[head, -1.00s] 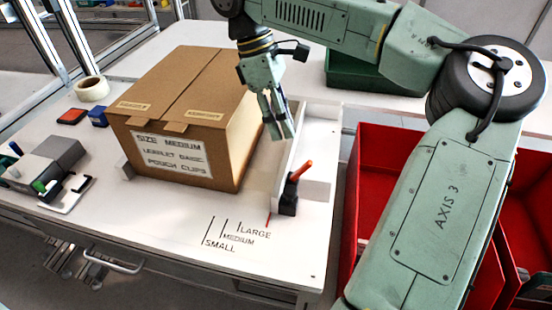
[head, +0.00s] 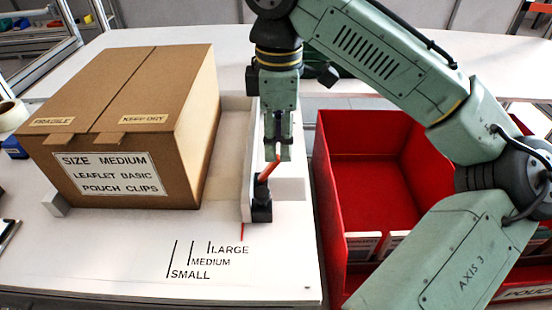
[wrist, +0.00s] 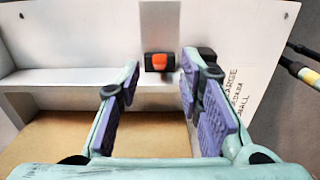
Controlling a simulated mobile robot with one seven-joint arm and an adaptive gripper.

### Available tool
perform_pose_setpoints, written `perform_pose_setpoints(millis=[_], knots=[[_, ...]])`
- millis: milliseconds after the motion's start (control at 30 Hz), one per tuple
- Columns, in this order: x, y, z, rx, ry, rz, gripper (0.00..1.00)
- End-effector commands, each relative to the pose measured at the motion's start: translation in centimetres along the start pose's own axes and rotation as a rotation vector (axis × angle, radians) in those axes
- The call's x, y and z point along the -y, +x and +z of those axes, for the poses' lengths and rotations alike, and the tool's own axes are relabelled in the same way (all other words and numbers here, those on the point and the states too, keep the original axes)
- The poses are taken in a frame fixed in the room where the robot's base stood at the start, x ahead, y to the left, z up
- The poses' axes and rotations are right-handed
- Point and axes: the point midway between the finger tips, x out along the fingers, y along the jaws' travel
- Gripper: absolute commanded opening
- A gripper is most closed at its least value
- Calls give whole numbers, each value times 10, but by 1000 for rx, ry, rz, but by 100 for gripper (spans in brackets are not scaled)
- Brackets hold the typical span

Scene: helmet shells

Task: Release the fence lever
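The fence lever (head: 269,168) is an orange handle on a black block (head: 261,208) at the near end of the white fence (head: 249,170). It leans up and to the right. My gripper (head: 278,152) is over the lever's upper end in the head view, and its fingers partly cover it. In the wrist view the gripper (wrist: 160,75) is open, with purple pads apart. The lever's orange end (wrist: 160,61) shows between and just beyond the fingertips. I cannot tell whether either pad touches it.
A closed cardboard box (head: 180,100) stands left of the fence, with a gap between them. A red pointer line (head: 242,232) lies right of the LARGE mark on the white table (head: 120,260). Red bins (head: 375,190) stand right of the table.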

Motion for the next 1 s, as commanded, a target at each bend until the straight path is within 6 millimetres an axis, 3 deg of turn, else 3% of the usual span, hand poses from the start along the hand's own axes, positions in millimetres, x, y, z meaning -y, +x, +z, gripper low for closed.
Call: perform_pose_setpoints(millis=[100,333,667,1000], knots=[[1,23,0,-2,-3,-3,33],[0,46,0,-1,0,-1,33],[0,50,0,1,0,0,33],[0,49,0,1,0,0,11]])
